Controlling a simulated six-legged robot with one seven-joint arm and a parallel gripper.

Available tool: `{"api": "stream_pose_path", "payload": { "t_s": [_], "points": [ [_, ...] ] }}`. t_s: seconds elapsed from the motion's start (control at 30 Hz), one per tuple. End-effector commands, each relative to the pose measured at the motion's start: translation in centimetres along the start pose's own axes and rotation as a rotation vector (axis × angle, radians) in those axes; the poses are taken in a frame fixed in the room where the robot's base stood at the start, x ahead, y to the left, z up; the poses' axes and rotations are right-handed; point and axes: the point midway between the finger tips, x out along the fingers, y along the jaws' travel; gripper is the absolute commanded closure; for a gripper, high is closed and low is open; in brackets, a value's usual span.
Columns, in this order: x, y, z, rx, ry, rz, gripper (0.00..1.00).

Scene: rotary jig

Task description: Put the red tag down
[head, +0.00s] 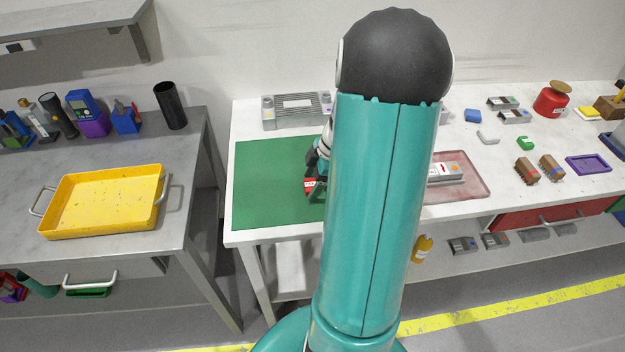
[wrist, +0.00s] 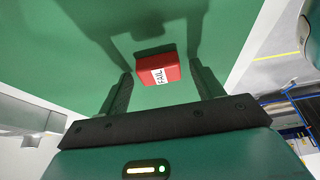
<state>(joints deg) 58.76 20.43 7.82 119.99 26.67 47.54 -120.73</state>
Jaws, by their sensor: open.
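The red tag (wrist: 158,68) with a white "FAIL" label lies on the green mat (wrist: 60,40) in the wrist view. My gripper (wrist: 158,82) is open, with one finger on each side of the tag and visible gaps between. In the head view a small red part of the tag (head: 309,184) shows on the green mat (head: 265,185), beside my arm. My gripper (head: 318,172) is mostly hidden there behind my arm.
A grey fixture (head: 297,108) stands behind the mat. A pinkish tray (head: 470,185) holding a grey block lies to the right, partly behind my arm. A yellow tray (head: 100,200) sits on the left bench. The mat's left part is clear.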

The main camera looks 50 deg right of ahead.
Motion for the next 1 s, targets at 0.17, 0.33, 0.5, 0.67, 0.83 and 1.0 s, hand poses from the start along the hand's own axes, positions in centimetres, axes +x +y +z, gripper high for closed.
{"api": "stream_pose_path", "payload": {
  "t_s": [0.17,0.33,0.5,0.67,0.83,1.0],
  "points": [
    [-0.8,0.1,-0.1,0.000,-0.001,0.003,0.34],
    [-3.6,0.1,-0.1,-0.001,-0.002,0.006,0.34],
    [-7.4,0.1,-0.1,-0.001,-0.002,0.006,0.34],
    [-10.4,0.0,-0.1,0.000,-0.001,0.003,0.34],
    [-12.0,0.0,-0.1,0.000,-0.001,0.001,0.34],
    [-12.3,0.0,-0.1,0.001,0.000,0.000,0.34]
  ]
}}
